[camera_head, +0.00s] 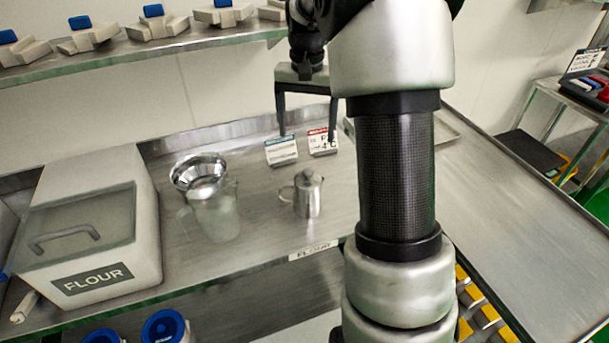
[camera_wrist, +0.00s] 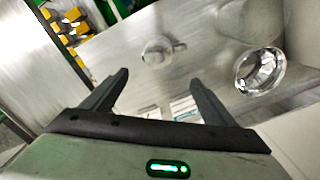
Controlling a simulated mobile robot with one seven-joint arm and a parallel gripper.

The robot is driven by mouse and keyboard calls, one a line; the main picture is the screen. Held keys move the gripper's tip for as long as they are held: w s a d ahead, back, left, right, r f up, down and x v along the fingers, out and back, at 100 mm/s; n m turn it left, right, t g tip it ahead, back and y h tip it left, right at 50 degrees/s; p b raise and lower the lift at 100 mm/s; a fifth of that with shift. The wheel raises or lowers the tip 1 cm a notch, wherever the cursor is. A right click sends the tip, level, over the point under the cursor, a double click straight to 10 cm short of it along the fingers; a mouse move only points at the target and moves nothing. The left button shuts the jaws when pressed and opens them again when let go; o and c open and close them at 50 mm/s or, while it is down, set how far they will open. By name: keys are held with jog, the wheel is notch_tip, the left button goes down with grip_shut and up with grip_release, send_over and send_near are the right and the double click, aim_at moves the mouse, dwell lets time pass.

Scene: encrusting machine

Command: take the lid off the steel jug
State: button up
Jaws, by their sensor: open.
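The steel jug (camera_head: 307,199) stands upright on the steel counter, with its spout or handle to the left. Its lid (camera_head: 308,178), with a small knob, is on top. The jug also shows in the wrist view (camera_wrist: 157,52), small and blurred, beyond the fingertips. My gripper (camera_head: 307,136) is open and empty, fingers pointing down, and looks well above the counter. In the head view it appears above the jug in the picture and apart from it. It shows in the wrist view too (camera_wrist: 157,77).
A clear pitcher (camera_head: 215,219) with a shiny steel funnel (camera_head: 199,170) in its mouth stands left of the jug. A white flour bin (camera_head: 90,232) is at the far left. Two small label cards (camera_head: 281,151) stand behind the jug. A shelf (camera_head: 150,52) runs above at left.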

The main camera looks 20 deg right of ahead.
send_over(308, 171)
jog(key=w, duration=0.1)
notch_tip(308, 171, down, 7)
jog(key=shift+w+d+f, duration=0.1)
jog(key=f, duration=0.2)
jog(key=s+f, duration=0.1)
jog(key=f, duration=0.1)
jog(key=shift+f, duration=0.65)
jog(key=c, duration=1.1)
